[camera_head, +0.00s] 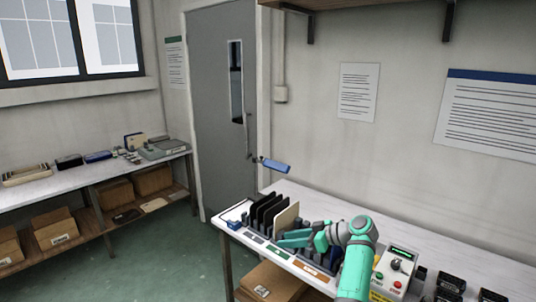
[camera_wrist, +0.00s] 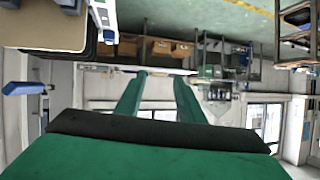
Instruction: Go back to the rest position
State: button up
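My teal gripper (camera_head: 284,239) is over the right-hand bench, at the end of my arm, beside the rack of panels. In the wrist view its two green fingers (camera_wrist: 158,78) stand apart with nothing between them. Several dark panels (camera_head: 264,210) stand upright side by side in the rack at the left end of the bench. A beige panel (camera_head: 287,220) stands upright to their right, close to the gripper; I cannot tell if they touch. A tan panel (camera_wrist: 45,25) also shows at the wrist view's upper left. The gripper hides part of the rack.
A control box (camera_head: 397,268) with red and green buttons stands right of my arm, with small black items (camera_head: 450,284) beyond it. A blue-handled thing (camera_head: 275,166) juts out near the door. Another bench (camera_head: 60,188) with boxes below stands at left. Open floor (camera_head: 165,255) lies between.

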jog(key=s+a+f+m+t+h, duration=0.1)
jog(key=s+f+m+h, duration=0.2)
jog(key=f, duration=1.2)
jog(key=s+a+f+m+t+h, duration=0.25)
jog(key=s+f, duration=0.25)
jog(key=f, duration=0.9)
jog(key=s+f+m+h, duration=0.45)
jog(key=s+f, duration=0.95)
jog(key=s, duration=0.4)
jog(key=s+a+r+m+t+h, duration=0.1)
jog(key=s+r+m+t+h, duration=0.2)
jog(key=s, duration=1.9)
jog(key=s+a+r+t, duration=0.1)
jog(key=s+r, duration=0.7)
jog(key=r, duration=0.4)
jog(key=s+a+r+n+t+y, duration=0.1)
jog(key=s+a+r+t, duration=0.1)
jog(key=s+r, duration=0.6)
notch_tip(320, 180, up, 4)
jog(key=shift+f, duration=0.15)
